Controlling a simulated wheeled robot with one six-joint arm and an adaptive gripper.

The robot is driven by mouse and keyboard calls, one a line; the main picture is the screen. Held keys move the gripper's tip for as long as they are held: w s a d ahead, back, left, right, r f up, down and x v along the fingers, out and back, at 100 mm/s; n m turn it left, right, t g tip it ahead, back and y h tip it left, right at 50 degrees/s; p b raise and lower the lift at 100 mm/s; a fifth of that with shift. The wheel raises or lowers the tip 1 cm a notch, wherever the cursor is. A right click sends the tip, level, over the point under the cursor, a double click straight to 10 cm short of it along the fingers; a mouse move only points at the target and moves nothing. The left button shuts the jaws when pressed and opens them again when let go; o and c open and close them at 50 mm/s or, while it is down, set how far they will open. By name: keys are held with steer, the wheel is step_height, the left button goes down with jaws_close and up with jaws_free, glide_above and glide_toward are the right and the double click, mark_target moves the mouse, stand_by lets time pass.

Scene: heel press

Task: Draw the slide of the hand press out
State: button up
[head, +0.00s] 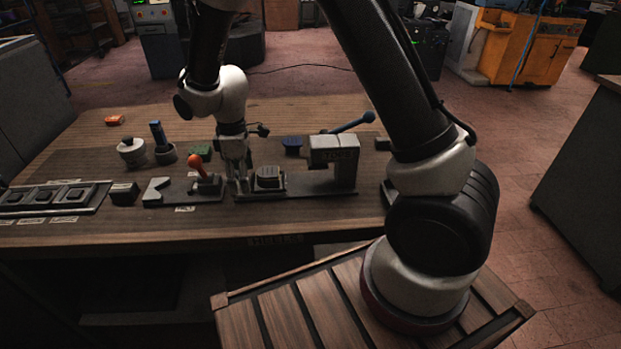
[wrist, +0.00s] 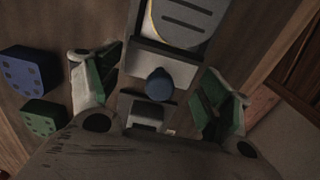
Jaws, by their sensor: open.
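The hand press (head: 335,150) stands at the right of the bench, with a grey head and a dark-blue lever. Its slide (wrist: 150,62) lies to the left of the head and carries a grey block with dark grooves (wrist: 185,18). A round blue knob (wrist: 160,84) is at the slide's near end in the wrist view. My gripper (head: 237,184) points down at the slide's left end. In the wrist view its green-padded fingers stand apart on either side of the knob, with gaps on both sides. The knob is hidden in the head view.
A toggle clamp with a red-orange handle (head: 196,162) stands close left of my gripper. A blue block (wrist: 28,72) and a green block (wrist: 44,117) lie behind it. A tray with several compartments (head: 98,190) sits at the far left. The bench's front strip is clear.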

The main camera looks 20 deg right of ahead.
steer(key=shift+r, duration=0.1)
steer(key=shift+r, duration=1.65)
steer(key=shift+r, duration=0.15)
steer(key=shift+r, duration=0.85)
steer(key=shift+r, duration=1.5)
